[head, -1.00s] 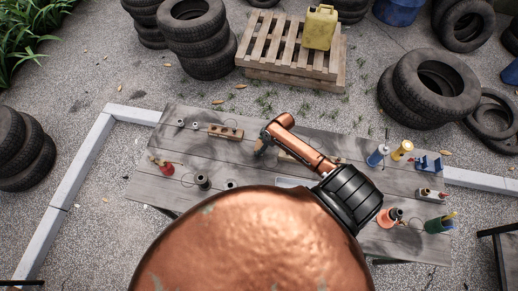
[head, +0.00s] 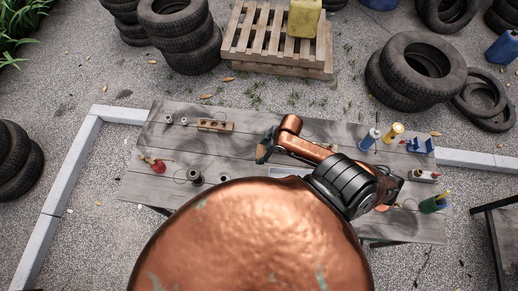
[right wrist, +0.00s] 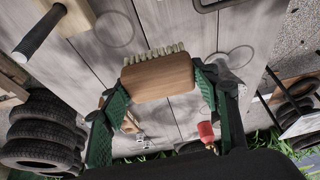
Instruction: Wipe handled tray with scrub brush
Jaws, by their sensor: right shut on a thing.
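In the right wrist view, the scrub brush (right wrist: 158,78) has a wooden back and pale bristles pointing up in the picture. My right gripper (right wrist: 156,82) has its green fingers closed on both ends of it. A pale tray (head: 288,172), apparently the handled tray, lies just below the gripper, mostly covered by my copper body and arm. A dark rim (right wrist: 208,5) at the wrist view's top may belong to it. My left gripper is out of view.
The grey plank table (head: 150,190) holds a wooden block (head: 215,125), a red item (head: 157,166) and a black cylinder (head: 195,177) at left. A blue bottle (head: 370,138), yellow can (head: 392,132) and green cup (head: 435,203) stand at right. Tyres (head: 415,75) lie behind.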

